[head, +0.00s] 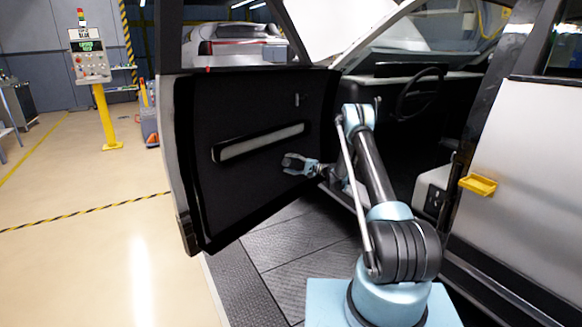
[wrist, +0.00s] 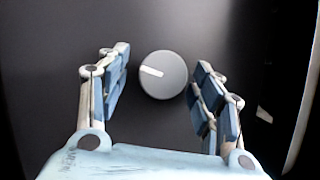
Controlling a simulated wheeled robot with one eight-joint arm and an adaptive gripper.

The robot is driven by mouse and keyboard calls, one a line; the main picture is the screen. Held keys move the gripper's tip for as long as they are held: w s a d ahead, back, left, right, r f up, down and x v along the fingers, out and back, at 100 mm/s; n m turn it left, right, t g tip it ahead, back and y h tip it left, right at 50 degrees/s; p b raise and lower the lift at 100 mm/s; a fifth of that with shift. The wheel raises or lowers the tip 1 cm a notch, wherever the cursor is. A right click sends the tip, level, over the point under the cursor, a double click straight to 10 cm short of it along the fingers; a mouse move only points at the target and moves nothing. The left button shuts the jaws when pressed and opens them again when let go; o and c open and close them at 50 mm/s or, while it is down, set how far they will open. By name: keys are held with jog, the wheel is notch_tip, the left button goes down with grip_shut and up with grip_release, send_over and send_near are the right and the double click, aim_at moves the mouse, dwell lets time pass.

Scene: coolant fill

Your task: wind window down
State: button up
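The open car door (head: 250,185) shows its black inner panel in the head view, with a long pale armrest strip (head: 262,143) across it. In the wrist view a round grey knob (wrist: 163,75) with a white pointer mark sits on the dark panel. The pointer slants toward the upper left. My gripper (wrist: 160,84) is open, with one blue-padded finger to the left of the knob and one to the right. Gaps show between both fingers and the knob. In the head view my gripper (head: 287,164) is close to the door panel below the armrest; the knob is not distinguishable there.
The steering wheel (head: 420,92) and dark cabin are behind my arm. A yellow handle (head: 478,184) is on the rear door at right. A yellow-post control panel (head: 92,68) stands at far left. The floor left of the door is clear.

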jog(key=v, duration=1.2)
dwell(0.3)
jog(key=s+r+n+g+h, duration=0.15)
jog(key=s+r, duration=0.25)
jog(key=r, duration=0.4)
jog(key=s+r+t+h, duration=0.1)
jog(key=s+r+h, duration=0.25)
jog(key=r, duration=0.55)
jog(key=s+d+r+h, duration=0.2)
jog(key=s+r, duration=0.2)
jog(key=s, duration=0.5)
jog(key=s+d+r+h, duration=0.2)
jog(key=s+r, duration=0.2)
jog(key=s, duration=0.5)
jog(key=s+d+n+g+h, duration=0.1)
jog(key=s+d+h, duration=0.15)
jog(key=s, duration=0.75)
jog(key=s+d+n+h, duration=0.15)
jog(key=s+d, duration=0.25)
jog(key=s, duration=0.7)
jog(key=s+d+f+h, duration=0.2)
jog(key=s+d+f, duration=0.2)
jog(key=s, duration=0.5)
jog(key=s+d+f+h, duration=0.3)
jog(key=s+d+f, duration=0.2)
jog(key=s, duration=0.5)
jog(key=shift+s+d+f+n, duration=0.2)
jog(key=shift+d+f+n, duration=0.15)
jog(key=shift+f, duration=0.35)
